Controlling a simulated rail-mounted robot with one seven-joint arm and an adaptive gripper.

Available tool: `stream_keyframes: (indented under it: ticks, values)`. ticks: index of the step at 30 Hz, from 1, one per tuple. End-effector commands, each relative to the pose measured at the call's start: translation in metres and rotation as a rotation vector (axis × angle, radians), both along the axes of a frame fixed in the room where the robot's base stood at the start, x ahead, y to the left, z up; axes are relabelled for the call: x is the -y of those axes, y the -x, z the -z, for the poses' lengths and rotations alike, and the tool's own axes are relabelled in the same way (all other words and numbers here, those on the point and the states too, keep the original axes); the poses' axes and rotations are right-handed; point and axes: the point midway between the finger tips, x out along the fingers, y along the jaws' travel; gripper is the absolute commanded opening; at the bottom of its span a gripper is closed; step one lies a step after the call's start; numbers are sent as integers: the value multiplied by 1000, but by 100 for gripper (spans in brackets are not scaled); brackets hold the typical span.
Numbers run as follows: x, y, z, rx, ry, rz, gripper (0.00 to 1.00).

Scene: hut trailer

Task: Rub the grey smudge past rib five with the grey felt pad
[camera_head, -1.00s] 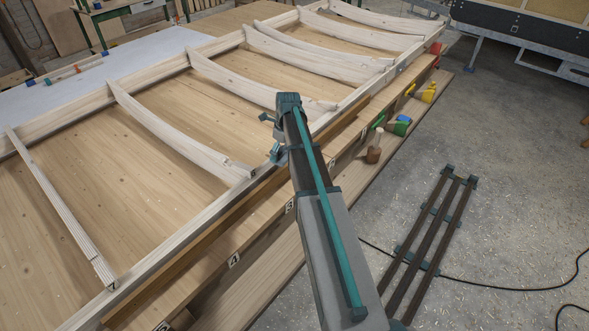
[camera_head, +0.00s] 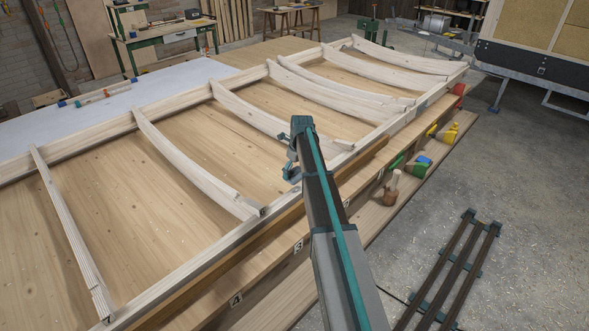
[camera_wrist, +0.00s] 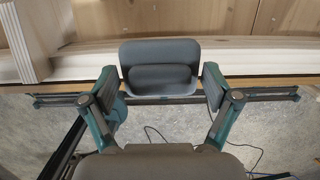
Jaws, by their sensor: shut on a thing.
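The grey felt pad (camera_wrist: 160,60) is in my gripper (camera_wrist: 160,88), between the two fingers in the wrist view. It is a dark grey rounded block and hangs clear of wood as far as I can tell. In the head view my gripper (camera_head: 291,165) is over the near side of the wooden frame, close to the near end of a curved rib (camera_head: 265,112); the pad is hard to make out there. Several pale ribs cross the wooden panel (camera_head: 190,130). I cannot make out a grey smudge in either view.
Number labels, such as 4 (camera_head: 236,299) and 3 (camera_head: 298,246), mark the near edge. A wooden mallet (camera_head: 391,188) and coloured tools (camera_head: 420,165) stand on the lower ledge. A dark rail rack (camera_head: 455,270) lies on the floor at right. The floor beyond it is open.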

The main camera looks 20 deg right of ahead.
Motion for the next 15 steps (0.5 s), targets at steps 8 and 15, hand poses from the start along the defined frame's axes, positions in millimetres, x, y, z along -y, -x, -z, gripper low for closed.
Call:
stream_keyframes:
  ticks: [8,15]
  values:
    - [1,1,28,-1,-1,1,60]
    - [4,11,44,0,0,1,56]
